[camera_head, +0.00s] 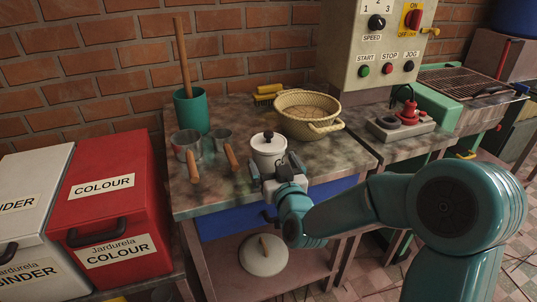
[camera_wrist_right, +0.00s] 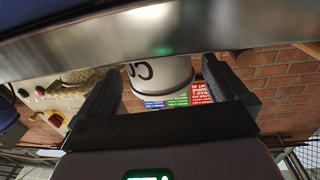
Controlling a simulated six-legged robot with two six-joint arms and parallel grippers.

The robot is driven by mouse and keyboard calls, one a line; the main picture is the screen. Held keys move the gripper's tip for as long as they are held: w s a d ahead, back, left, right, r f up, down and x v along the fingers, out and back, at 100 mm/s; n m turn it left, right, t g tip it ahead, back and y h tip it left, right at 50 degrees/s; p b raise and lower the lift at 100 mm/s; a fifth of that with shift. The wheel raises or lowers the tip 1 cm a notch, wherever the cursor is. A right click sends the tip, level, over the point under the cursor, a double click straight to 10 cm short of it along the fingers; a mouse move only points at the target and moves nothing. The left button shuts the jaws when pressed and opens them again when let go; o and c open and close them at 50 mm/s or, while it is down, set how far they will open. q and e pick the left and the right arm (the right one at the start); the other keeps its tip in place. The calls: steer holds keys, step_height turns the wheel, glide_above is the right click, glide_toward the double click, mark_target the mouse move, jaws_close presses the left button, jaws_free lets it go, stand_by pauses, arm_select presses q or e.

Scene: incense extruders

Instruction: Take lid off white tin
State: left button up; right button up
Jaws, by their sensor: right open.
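The white tin (camera_head: 267,158) stands upright near the front edge of the worktable, with dark lettering on its side. Its white lid (camera_head: 262,143) with a dark round knob sits on top. My right gripper (camera_head: 274,168) is open and empty at the front of the tin, below the lid. In the right wrist view the tin (camera_wrist_right: 160,76) shows between and beyond the two spread fingers of my right gripper (camera_wrist_right: 165,90); I cannot tell whether they reach around it. My left gripper is not in view.
A woven basket (camera_head: 308,121) is behind and right of the tin. A control box (camera_head: 378,50) rises at right. A round disc (camera_head: 264,263) lies below on the lower shelf.

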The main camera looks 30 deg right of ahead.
steer(key=x, duration=0.5)
steer(key=shift+w+d+r, duration=0.15)
steer(key=shift+d, duration=0.05)
steer(key=c, duration=0.9)
steer(key=shift+c, duration=0.2)
step_height(320, 180, up, 20)
steer(key=p, duration=0.6)
